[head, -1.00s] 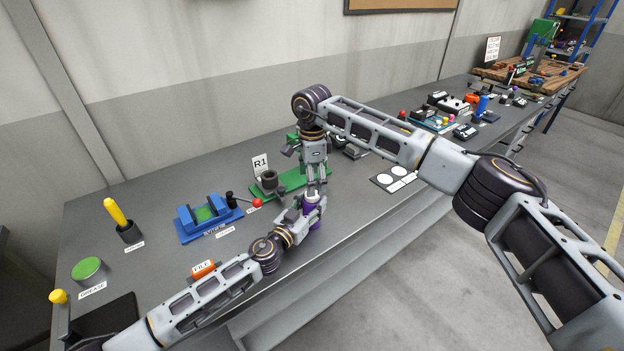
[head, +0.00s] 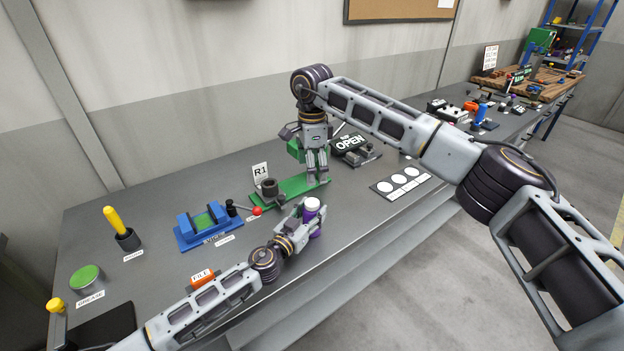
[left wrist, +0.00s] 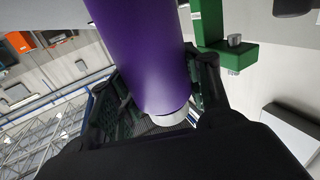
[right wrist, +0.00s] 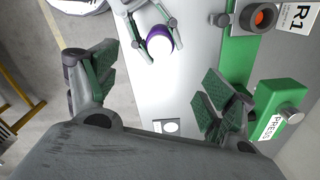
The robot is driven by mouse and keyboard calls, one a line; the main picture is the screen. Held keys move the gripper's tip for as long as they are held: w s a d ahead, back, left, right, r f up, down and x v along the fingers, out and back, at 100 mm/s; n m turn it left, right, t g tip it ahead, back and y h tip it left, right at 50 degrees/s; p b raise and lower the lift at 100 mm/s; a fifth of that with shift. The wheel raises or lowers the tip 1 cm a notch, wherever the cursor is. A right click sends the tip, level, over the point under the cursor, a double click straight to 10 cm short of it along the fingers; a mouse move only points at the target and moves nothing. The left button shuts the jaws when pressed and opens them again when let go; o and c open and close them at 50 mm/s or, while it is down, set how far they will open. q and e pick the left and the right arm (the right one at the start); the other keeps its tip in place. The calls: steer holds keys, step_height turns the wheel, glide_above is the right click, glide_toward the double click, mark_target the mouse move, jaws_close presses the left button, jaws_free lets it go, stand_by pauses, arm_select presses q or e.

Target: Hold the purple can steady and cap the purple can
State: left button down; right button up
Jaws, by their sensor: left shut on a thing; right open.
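The purple can (head: 312,224) is upright above the near side of the bench, with a white cap (head: 312,204) on its top. My left gripper (head: 306,222) is shut around the can's side. In the left wrist view the purple wall (left wrist: 140,50) fills the space between the fingers, with a white end (left wrist: 174,122) showing. My right gripper (head: 318,180) is open and empty, behind the can over the green press base. In the right wrist view the can's white top (right wrist: 160,42) shows beyond its spread fingers (right wrist: 158,92), apart from them.
The green press base (head: 290,190) with a dark cylinder (head: 270,187) and an R1 sign (head: 260,171) stands behind the can. A blue vise (head: 207,226) is to the left. A white-circle panel (head: 398,183) lies right, with clear bench between.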

steer(key=shift+r, duration=2.7)
arm_select(q)
steer(key=c, duration=0.6)
jaws_free()
steer(key=shift+s+a, duration=0.1)
steer(key=shift+v, duration=5.85)
steer(key=shift+f, duration=0.1)
